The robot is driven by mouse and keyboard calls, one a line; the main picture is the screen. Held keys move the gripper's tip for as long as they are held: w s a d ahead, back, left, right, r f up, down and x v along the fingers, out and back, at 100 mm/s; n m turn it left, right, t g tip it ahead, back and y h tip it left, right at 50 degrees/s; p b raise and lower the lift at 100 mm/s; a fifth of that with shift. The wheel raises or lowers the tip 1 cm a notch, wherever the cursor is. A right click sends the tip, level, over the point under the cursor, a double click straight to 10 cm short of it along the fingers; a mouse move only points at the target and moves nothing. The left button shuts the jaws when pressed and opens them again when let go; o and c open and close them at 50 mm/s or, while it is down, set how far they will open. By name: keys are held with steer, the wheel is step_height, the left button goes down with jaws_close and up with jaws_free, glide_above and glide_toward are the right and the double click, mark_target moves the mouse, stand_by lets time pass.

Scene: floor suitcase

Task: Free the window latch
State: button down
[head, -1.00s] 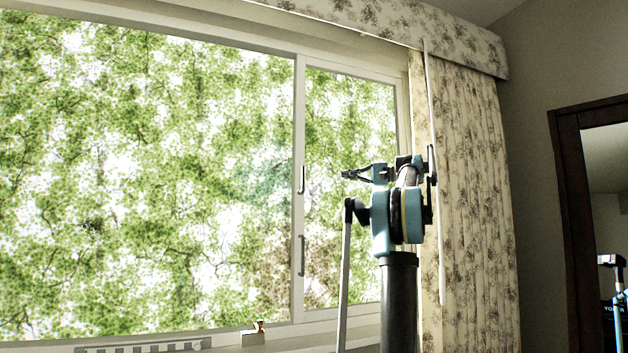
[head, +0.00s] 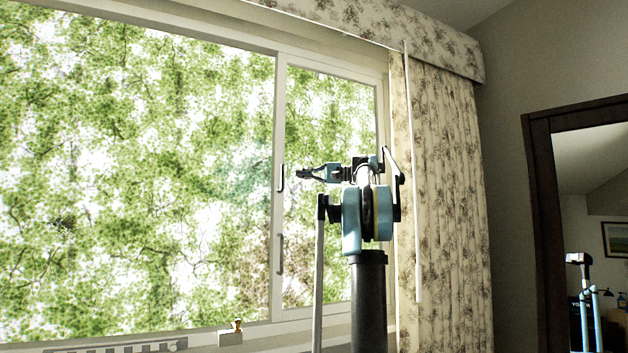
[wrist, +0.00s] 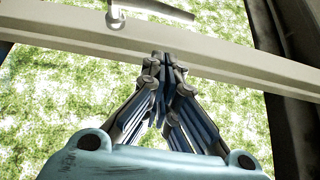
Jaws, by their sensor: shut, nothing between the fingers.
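The window's upright frame bar (head: 276,120) carries two dark handle-like pieces, an upper one (head: 281,178) and a lower one (head: 280,254). I cannot tell which is the latch. My gripper (head: 299,174) points left, its tips just right of the upper piece in the head view. In the wrist view my gripper (wrist: 174,58) is shut and empty, its fingertips over the pale frame bar (wrist: 235,65). A gap shows between the tips and this lever.
A patterned curtain (head: 445,190) hangs right of the window, with a thin white wand (head: 411,170) before it. A dark-framed mirror (head: 537,200) stands at the right. A small brass-coloured object (head: 237,325) is at the sill.

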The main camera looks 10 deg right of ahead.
steer(key=shift+s+a, duration=0.3)
steer(key=shift+a, duration=0.35)
steer(key=shift+s+a, duration=0.25)
steer(key=shift+a, duration=0.35)
steer(key=shift+s+a, duration=0.3)
steer(key=shift+a, duration=0.35)
steer(key=shift+s+a+r, duration=0.2)
steer(key=shift+a+r, duration=0.15)
steer(key=shift+a, duration=0.1)
steer(key=w+d+v, duration=0.1)
steer(key=w+v, duration=0.2)
steer(key=v, duration=0.9)
steer(key=shift+s+d+r, duration=0.15)
steer(key=shift+d+r, duration=0.15)
steer(key=shift+r, duration=0.2)
steer(key=shift+s, duration=0.1)
